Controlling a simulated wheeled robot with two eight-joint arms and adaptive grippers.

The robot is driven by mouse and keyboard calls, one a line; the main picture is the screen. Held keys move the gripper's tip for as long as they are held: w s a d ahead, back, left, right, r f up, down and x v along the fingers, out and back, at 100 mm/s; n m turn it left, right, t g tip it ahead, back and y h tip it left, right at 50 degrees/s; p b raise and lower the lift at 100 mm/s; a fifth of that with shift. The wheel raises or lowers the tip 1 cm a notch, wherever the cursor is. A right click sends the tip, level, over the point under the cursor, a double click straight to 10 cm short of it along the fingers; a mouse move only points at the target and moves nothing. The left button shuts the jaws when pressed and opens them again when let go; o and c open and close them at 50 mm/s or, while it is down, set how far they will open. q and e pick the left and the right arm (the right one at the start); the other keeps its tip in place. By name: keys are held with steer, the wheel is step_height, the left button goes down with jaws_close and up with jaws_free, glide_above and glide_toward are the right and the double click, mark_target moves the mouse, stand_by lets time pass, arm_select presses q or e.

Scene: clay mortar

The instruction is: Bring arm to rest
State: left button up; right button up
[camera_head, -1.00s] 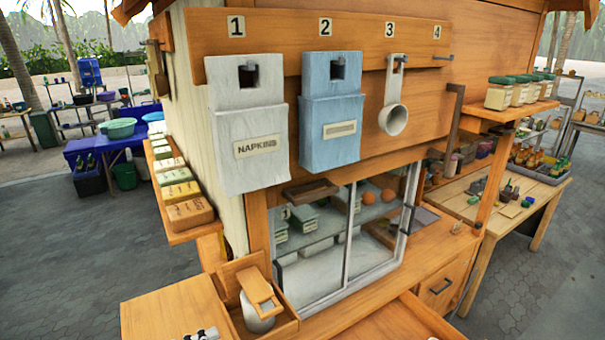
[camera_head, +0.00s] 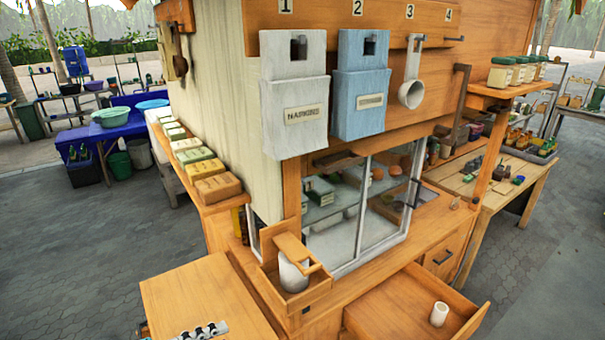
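A piece of my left arm or gripper, black and white, shows at the bottom edge left of centre, over an orange wooden top (camera_head: 185,290). Its fingertips are not clear, so I cannot tell whether it is open. My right gripper is not in view. A white cylindrical vessel (camera_head: 293,272) stands in an open wooden box (camera_head: 318,283) on the counter corner, with a wooden piece above it. A small white cup (camera_head: 439,314) stands in the open drawer (camera_head: 385,308) at the lower right.
A napkins holder (camera_head: 295,110), a blue-grey holder (camera_head: 359,100) and a white scoop (camera_head: 412,92) hang on the stall front. A side shelf (camera_head: 228,200) carries several boxes. A wooden table (camera_head: 515,190) stands at right. Paved ground (camera_head: 70,260) is clear at left.

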arm_select(q)
step_height(320, 180, down, 20)
steer(key=s+a+m+g+y+b, duration=0.1)
steer(key=s+m+y+b, duration=0.1)
steer(key=m+y+b, duration=0.6)
steer(key=y+b, duration=0.2)
steer(key=y, duration=0.3)
steer(key=shift+r+g, duration=0.25)
steer(key=shift+g, duration=0.05)
steer(key=shift+s+a, duration=0.1)
